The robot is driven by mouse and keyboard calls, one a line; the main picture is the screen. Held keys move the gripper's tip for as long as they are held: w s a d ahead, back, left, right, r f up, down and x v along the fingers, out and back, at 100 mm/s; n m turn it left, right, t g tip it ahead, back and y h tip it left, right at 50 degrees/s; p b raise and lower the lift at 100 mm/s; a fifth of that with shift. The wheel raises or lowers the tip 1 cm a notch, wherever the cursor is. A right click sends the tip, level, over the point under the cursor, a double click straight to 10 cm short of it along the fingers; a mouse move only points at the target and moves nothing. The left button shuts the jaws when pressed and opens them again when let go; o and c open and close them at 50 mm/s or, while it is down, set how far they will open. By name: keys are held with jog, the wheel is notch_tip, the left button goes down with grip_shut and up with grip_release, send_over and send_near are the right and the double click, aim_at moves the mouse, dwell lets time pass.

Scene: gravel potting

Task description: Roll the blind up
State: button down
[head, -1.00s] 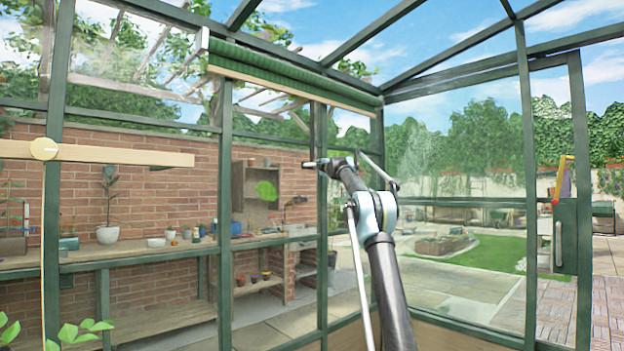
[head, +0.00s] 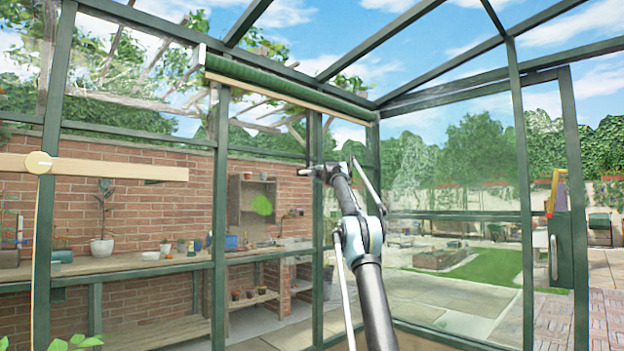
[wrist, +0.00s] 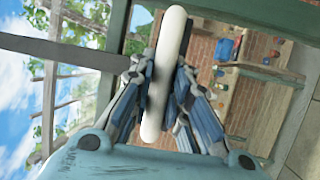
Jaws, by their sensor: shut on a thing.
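The green blind (head: 290,83) is gathered into a roll along the top of the glazed wall. Its pale wooden bottom rail (head: 290,97) lies close under the roll, so most of the glass below is uncovered. My gripper (head: 308,171) is raised in front of the glass, below the blind, and is small in the head view. In the wrist view my gripper (wrist: 160,100) is shut on a white rounded handle (wrist: 173,45), which sticks out above and below the fingers. A dark flat bar (wrist: 55,50) runs in from the left near the handle; their joint is unclear.
A pale wooden board (head: 100,169) with a round knob is near at left. Green frame posts (head: 219,200) divide the glass. Beyond it are a brick wall, a potting bench (head: 130,267) with pots, and a lawn. A door (head: 560,250) is at right.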

jog(key=c, duration=1.5)
grip_release()
jog(key=shift+s+r, duration=0.15)
jog(key=shift+r, duration=0.05)
jog(key=shift+c, duration=0.2)
jog(key=shift+f, duration=0.1)
jog(key=v, duration=1.1)
jog(key=shift+s+f, duration=0.15)
jog(key=shift+s, duration=0.2)
jog(key=shift+d, duration=0.1)
